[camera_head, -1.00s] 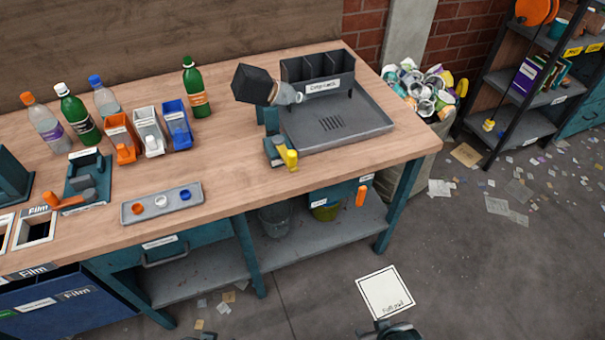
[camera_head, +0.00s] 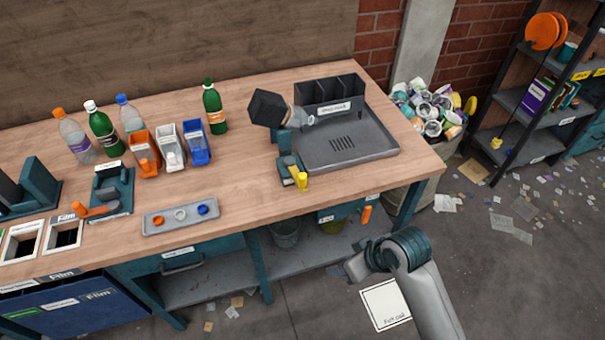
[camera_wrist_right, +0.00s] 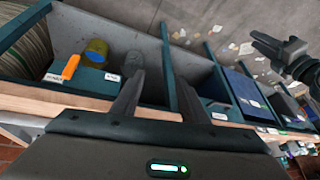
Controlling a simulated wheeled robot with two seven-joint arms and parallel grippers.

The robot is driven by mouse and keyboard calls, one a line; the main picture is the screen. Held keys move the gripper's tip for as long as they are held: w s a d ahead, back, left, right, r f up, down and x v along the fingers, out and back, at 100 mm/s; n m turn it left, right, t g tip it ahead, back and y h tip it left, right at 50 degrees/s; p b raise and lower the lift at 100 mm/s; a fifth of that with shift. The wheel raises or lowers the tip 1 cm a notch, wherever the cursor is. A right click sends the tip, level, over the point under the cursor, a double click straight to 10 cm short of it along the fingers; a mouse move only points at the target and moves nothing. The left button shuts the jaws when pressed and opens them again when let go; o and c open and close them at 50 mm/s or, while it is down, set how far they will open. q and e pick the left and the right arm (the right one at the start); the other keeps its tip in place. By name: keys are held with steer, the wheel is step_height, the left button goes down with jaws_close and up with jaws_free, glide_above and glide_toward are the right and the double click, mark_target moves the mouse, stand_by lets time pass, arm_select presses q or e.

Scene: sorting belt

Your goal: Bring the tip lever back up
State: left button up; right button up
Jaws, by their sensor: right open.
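Three handles show, and I cannot tell from the labels which is the tip lever. A yellow one (camera_head: 303,181) sits on a small fixture at the front left of the grey tray (camera_head: 385,150). An orange handle (camera_head: 366,214) hangs down below the table's front edge; it also shows in the right wrist view (camera_wrist_right: 71,66). Another orange handle (camera_head: 88,211) lies low on the teal fixture at left. My right gripper (camera_wrist_right: 157,88) is open and empty, apart from all of them. My left gripper (camera_wrist_right: 283,50) shows only in the right wrist view; its jaws are unclear.
Bottles and small bins (camera_head: 198,148) stand on the table's left half. A dark cup-like block (camera_head: 268,107) is raised beside the tray. Pots stand on the lower shelf (camera_head: 318,250). A full can sack (camera_head: 425,150) is right of the table.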

steer(key=w+a+r+n, duration=0.2)
steer(key=w+a+r, duration=0.1)
steer(key=w+r, duration=0.3)
steer(key=n+g, duration=0.2)
steer(key=n, duration=0.3)
glide_toward(303, 175)
steer(key=v, duration=0.7)
arm_select(q)
steer(key=s+a+f, duration=0.1)
steer(key=s+f, duration=0.9)
steer(key=f, duration=0.1)
steer(key=s+a+f+g, duration=0.1)
steer(key=s+a+f, duration=0.1)
steer(key=s+f, duration=0.8)
step_height(303, 175, down, 2)
steer(key=shift+a+f+g, duration=0.15)
steer(key=shift+a+g, duration=0.1)
steer(key=shift+g, duration=0.05)
arm_select(e)
steer(key=shift+s+d+f, duration=0.1)
steer(key=shift+s+f, duration=0.05)
steer(key=shift+s, duration=0.05)
steer(key=shift+f, duration=0.1)
